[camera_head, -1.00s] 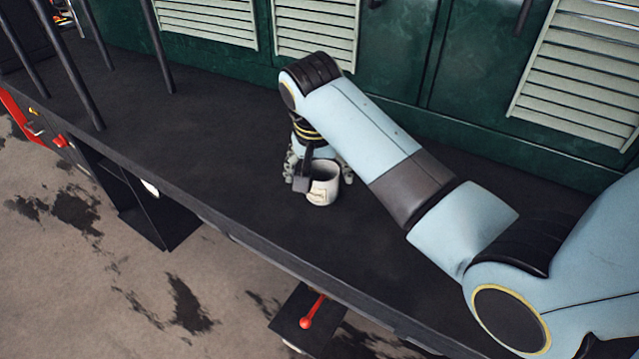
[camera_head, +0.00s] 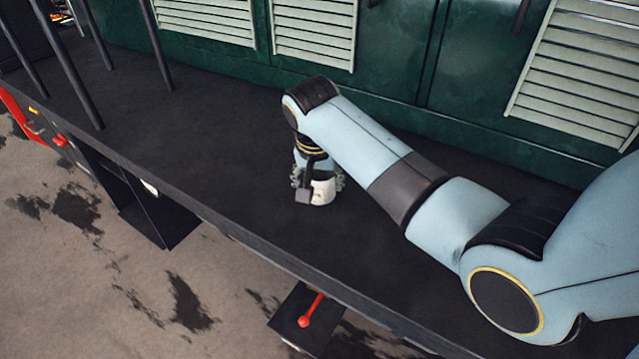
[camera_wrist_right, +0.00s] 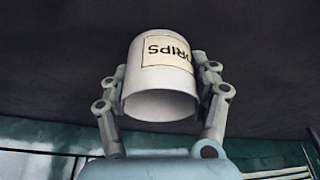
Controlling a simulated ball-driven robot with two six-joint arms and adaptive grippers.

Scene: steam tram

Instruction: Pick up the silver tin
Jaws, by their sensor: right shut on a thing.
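The silver tin (camera_head: 323,190) is a pale, open-topped cylinder that looks upright on the dark running board. In the right wrist view the tin (camera_wrist_right: 160,85) shows a cream label with letters reading "DRIPS", upside down there. My right gripper (camera_head: 318,183) comes down over the tin from above. In the right wrist view the two fingers of the right gripper (camera_wrist_right: 162,92) press on opposite sides of the tin. The gripper hides the upper part of the tin in the head view. My left gripper is not in view.
The dark running board (camera_head: 220,150) is clear around the tin. The green tram wall with louvred panels (camera_head: 313,35) stands behind it. Dark upright bars (camera_head: 70,65) rise at the left. A red-knobbed lever (camera_head: 306,318) stands on a step below the front edge.

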